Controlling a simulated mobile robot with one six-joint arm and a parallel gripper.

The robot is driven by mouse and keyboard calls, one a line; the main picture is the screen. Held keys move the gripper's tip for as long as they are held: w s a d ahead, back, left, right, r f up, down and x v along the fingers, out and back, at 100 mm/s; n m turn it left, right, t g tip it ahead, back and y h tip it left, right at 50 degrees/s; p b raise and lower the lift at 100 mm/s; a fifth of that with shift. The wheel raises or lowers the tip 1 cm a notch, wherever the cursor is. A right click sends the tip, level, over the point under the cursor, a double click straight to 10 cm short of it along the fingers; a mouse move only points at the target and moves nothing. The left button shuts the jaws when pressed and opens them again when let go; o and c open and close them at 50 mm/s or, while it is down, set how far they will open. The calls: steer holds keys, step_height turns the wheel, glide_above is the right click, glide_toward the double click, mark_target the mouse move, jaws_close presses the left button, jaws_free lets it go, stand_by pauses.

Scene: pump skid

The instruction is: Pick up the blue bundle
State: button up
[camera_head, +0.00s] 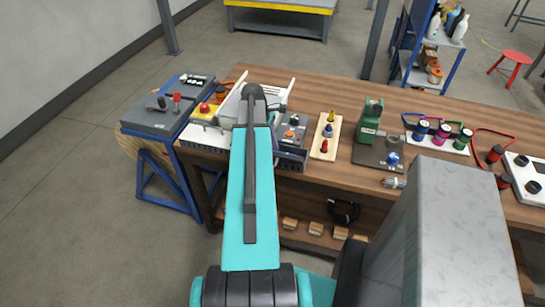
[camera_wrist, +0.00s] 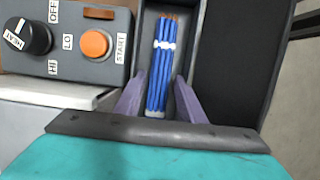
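The blue bundle (camera_wrist: 163,68) is a set of thin blue wires with orange-brown tips and a white tie near its upper end. It lies lengthwise in a narrow grey tray (camera_wrist: 196,20) in the wrist view. My gripper (camera_wrist: 159,86) is open, with its two purple fingers on either side of the bundle's lower part. A gap shows between each finger and the wires. I cannot tell how far above the tray floor the fingertips are. In the head view my arm hides the bundle and fingers.
A grey control box (camera_wrist: 75,70) with a black knob and orange button stands just left of the tray. A dark panel (camera_wrist: 240,50) lies to its right. The wooden bench (camera_head: 340,95) also holds a green press (camera_head: 370,118) and a light wooden board (camera_head: 322,150).

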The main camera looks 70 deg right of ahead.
stand_by(0.3)
steer(key=c, duration=0.7)
steer(key=shift+r, duration=0.1)
steer(key=shift+r+b, duration=1.15)
steer(key=shift+r, duration=3.75)
